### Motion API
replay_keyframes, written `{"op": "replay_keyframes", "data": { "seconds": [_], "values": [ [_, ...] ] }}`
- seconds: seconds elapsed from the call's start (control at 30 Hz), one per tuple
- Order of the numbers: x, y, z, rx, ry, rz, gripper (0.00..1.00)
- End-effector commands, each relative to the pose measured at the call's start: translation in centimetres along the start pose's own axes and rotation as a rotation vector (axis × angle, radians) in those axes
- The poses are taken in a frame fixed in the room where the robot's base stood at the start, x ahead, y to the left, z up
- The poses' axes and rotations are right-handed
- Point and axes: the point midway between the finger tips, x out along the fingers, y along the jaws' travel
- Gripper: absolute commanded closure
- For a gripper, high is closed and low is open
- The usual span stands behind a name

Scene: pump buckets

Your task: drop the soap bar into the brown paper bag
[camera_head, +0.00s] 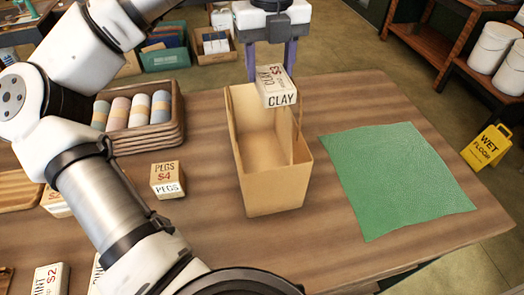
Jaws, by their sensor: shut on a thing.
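My gripper (272,72), with two purple fingers, is at the top middle, shut on a small pale block labelled CLAY and $3 (279,91), which I take to be the soap bar. The word soap cannot be read on it. The block is tilted and shows in front of the upper right rim of the brown paper bag (275,195). The bag stands upright and open on the wooden table. I see part of its inside and no object there. How high the block is above the rim is hard to tell.
A green mat (400,178) lies right of the bag. A box labelled PEGS (167,180) stands to its left, with a wooden tray (150,143) of rolled cloths behind. Another block labelled MINT (48,280) is front left. My arm covers part of the left side.

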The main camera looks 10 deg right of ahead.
Motion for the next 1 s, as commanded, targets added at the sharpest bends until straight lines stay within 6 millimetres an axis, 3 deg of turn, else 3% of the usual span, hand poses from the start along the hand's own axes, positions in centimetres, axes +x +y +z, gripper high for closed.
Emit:
{"op": "replay_keyframes", "data": {
  "seconds": [0.17, 0.2, 0.37, 0.73, 0.87, 1.0],
  "values": [
    [-0.1, 0.0, 0.0, 0.0, 0.0, 0.0, 0.76],
    [-0.1, 0.0, 0.0, 0.0, 0.0, 0.0, 0.46],
    [-0.1, 0.0, 0.0, 0.0, 0.0, 0.0, 0.25],
    [-0.6, 0.0, 0.0, -0.002, -0.001, 0.0, 0.24],
    [-2.3, -0.1, 0.1, -0.003, -0.004, 0.0, 0.24],
    [-5.5, -0.1, 0.0, -0.004, -0.005, 0.0, 0.24]
  ]
}}
